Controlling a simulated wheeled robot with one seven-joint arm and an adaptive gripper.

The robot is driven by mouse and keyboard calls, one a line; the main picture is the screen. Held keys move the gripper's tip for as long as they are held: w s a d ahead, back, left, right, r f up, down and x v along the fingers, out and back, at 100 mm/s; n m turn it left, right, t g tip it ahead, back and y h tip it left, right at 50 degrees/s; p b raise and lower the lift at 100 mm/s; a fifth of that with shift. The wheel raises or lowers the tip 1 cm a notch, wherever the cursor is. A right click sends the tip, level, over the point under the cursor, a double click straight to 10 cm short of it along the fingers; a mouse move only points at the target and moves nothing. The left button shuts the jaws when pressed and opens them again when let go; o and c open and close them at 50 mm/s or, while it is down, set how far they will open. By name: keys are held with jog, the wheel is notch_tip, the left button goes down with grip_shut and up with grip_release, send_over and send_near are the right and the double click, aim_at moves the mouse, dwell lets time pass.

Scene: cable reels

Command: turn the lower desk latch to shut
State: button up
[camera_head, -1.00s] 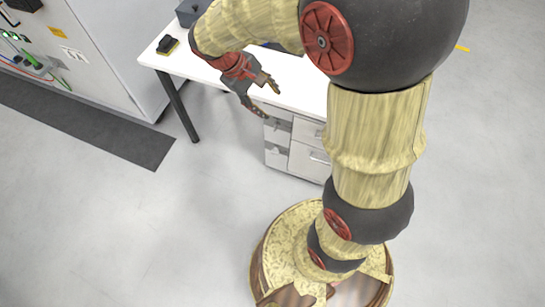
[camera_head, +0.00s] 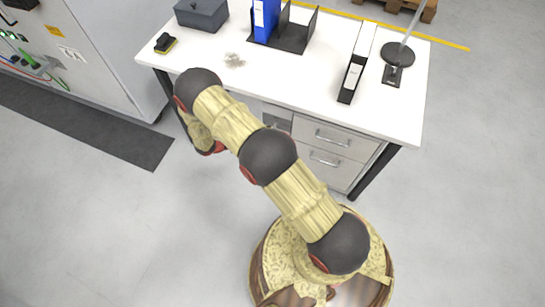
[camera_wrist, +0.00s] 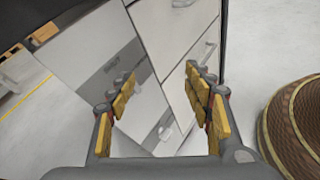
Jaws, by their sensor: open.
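The desk's pedestal shows in the wrist view as tilted pale door and drawer fronts. A small pale piece that looks like the lower latch (camera_wrist: 165,130) sits low on the front, between my fingers in the picture. Its turn angle is too small to tell. A grey strip with a small dark fitting, perhaps the upper latch (camera_wrist: 112,65), lies higher up to the left. My gripper (camera_wrist: 160,82) is open and empty, its yellow-padded fingers spread before the pedestal; I cannot see contact. In the head view my arm hides the gripper and the lower latch.
The white desk (camera_head: 310,95) carries a grey box (camera_head: 202,14), binders including a black-and-white one (camera_head: 356,65), and a lamp (camera_head: 397,55). Drawers (camera_head: 330,140) stand right of the latch side.

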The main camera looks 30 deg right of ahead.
jog(key=s+d+f+n+t+h+b, duration=0.1)
jog(key=s+f+n+t, duration=0.25)
jog(key=f, duration=0.75)
jog(key=s+d+f+n+t+h, duration=0.15)
jog(key=s+f+n, duration=0.25)
jog(key=f, duration=0.8)
jog(key=w+a+f+n+t+y, duration=0.2)
jog(key=w+a+f+n+t, duration=0.3)
jog(key=t, duration=0.3)
jog(key=b+x, duration=0.2)
jog(key=x, duration=0.7)
jog(key=shift+r, duration=0.2)
jog(key=shift+w, duration=0.1)
jog(key=c, duration=1.1)
jog(key=shift+c, duration=0.3)
